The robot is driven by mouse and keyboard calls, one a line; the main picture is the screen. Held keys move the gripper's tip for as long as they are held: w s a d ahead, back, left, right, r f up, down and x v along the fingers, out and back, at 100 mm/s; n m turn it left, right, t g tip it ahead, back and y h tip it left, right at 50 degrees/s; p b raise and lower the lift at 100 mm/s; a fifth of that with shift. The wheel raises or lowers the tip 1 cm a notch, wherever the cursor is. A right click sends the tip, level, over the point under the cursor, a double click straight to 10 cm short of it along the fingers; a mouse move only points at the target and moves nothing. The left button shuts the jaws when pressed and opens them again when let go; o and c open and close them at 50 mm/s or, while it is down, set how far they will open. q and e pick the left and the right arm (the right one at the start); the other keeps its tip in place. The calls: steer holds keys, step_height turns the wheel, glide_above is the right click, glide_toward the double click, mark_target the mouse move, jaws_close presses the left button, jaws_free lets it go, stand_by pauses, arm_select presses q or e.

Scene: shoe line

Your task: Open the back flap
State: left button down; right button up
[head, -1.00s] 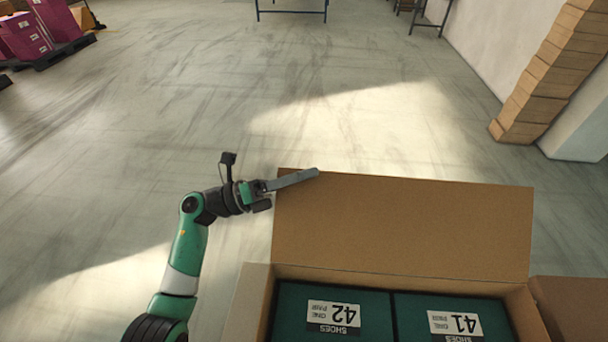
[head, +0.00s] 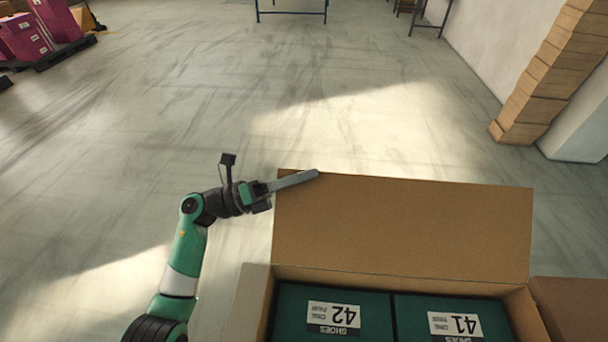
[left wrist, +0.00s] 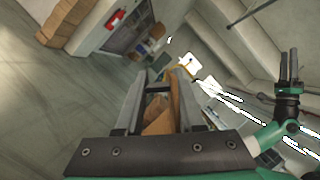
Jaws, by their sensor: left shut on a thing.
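An open cardboard box (head: 256,312) stands at the bottom of the head view. Its back flap (head: 405,230) is raised along the far side and leans outward, away from the box. My left gripper (head: 312,175) is shut on the flap's upper left corner. In the left wrist view, brown cardboard (left wrist: 158,115) shows between my left fingers (left wrist: 160,88). My right gripper (left wrist: 289,66) shows small at the right of the left wrist view, pointing up, apart from the flap.
Green shoe boxes marked 42 (head: 333,315) and 41 (head: 455,322) lie in the box. A side flap (head: 243,305) spreads at the left and another (head: 575,308) at the right. The floor (head: 330,115) beyond the box is clear.

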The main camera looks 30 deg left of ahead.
arm_select(q)
steer(key=shift+f, duration=0.3)
stand_by(0.4)
steer(key=shift+s+d+r+m+g+h+b, duration=0.25)
steer(key=shift+s+r+m+h, duration=0.2)
steer(key=shift+s+r+m, duration=0.55)
steer(key=shift+s+d+r+m+g+h+b, duration=0.1)
steer(key=shift+s+d+r+m+g+h, duration=0.25)
steer(key=shift+s+r+m, duration=0.65)
steer(key=c, duration=0.6)
jaws_free()
steer(key=shift+w+r+m, duration=0.2)
steer(key=shift+w+m, duration=0.05)
steer(key=shift+m, duration=0.05)
steer(key=p+v, duration=0.1)
steer(key=v, duration=1)
steer(key=shift+a+f, duration=0.2)
steer(key=shift+f, duration=0.1)
steer(key=shift+s, duration=0.1)
